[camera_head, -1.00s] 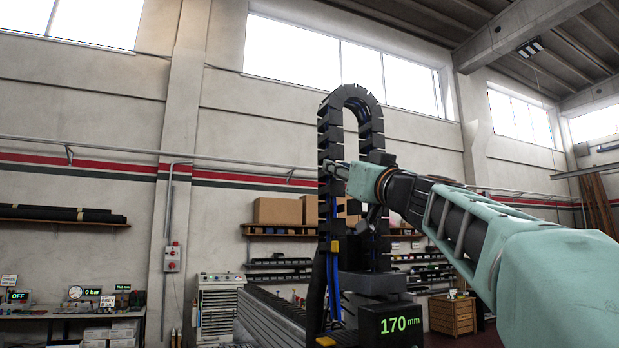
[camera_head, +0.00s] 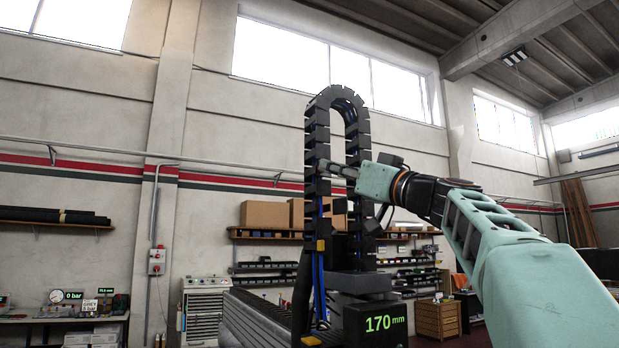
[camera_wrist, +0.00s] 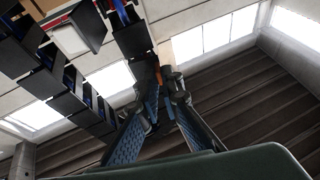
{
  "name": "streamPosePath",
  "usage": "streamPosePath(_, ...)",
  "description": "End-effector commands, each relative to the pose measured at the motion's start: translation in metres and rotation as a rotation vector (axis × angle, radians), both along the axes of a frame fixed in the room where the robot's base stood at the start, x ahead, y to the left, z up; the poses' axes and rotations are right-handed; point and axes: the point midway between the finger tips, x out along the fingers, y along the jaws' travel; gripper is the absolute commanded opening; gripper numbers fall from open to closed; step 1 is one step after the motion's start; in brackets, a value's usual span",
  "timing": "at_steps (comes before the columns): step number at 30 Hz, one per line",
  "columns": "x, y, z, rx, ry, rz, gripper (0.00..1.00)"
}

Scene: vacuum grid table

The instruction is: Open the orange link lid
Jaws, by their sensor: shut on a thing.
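The orange link lid (camera_wrist: 159,76) shows as a small orange piece between my fingertips in the wrist view. My gripper (camera_wrist: 163,88) is shut on it, and the fingers hide most of it. Whether the lid is tilted away from its link cannot be told. The black cable chain (camera_head: 316,128) stands as a tall upright loop in the head view. My gripper (camera_head: 328,167) is at its left run, about halfway up. The lid cannot be made out there. Red and blue cables (camera_wrist: 121,12) show inside the chain in the wrist view.
A black box reading 170 mm (camera_head: 384,324) is below the chain. A yellow piece (camera_head: 320,245) sits low on the left run. Shelves with cardboard boxes (camera_head: 266,214) are behind. The chain's other run (camera_wrist: 52,80) is at the left in the wrist view.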

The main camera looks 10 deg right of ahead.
Motion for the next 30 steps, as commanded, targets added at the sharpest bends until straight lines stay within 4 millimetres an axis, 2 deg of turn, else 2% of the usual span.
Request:
streamPosePath(3,0.002,-0.010,0.002,0.001,0.002,0.107,0.00)
streamPosePath(15,0.002,-0.024,0.006,0.003,0.000,0.407,0.00)
streamPosePath(30,0.003,-0.030,0.003,0.003,-0.002,0.559,0.00)
